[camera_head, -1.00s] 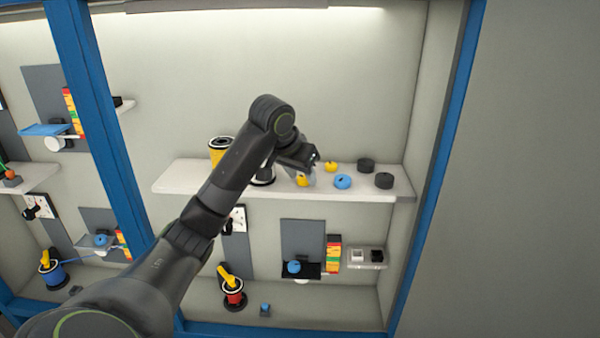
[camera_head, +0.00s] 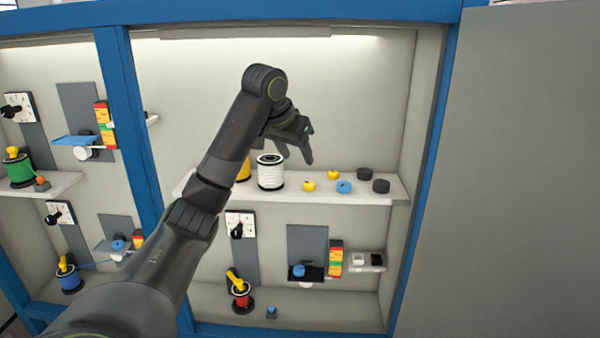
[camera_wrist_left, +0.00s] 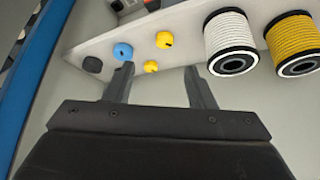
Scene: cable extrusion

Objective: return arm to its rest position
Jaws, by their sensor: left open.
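My left arm (camera_head: 215,185) reaches in from the lower left of the head view, up across the cabinet. My left gripper (camera_head: 308,145) is above the upper shelf, to the upper right of a white spool. In the left wrist view the left gripper (camera_wrist_left: 160,82) shows two fingers spread apart with nothing between them. It is apart from the shelf and the small parts on it. My right gripper is not in any view.
The shelf (camera_head: 400,192) holds a white spool (camera_head: 270,173), a yellow spool (camera_head: 243,170), yellow caps (camera_head: 309,186), a blue cap (camera_head: 344,187) and dark caps (camera_head: 381,186). A blue post (camera_head: 130,125) stands left; a grey panel (camera_head: 520,180) is at right.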

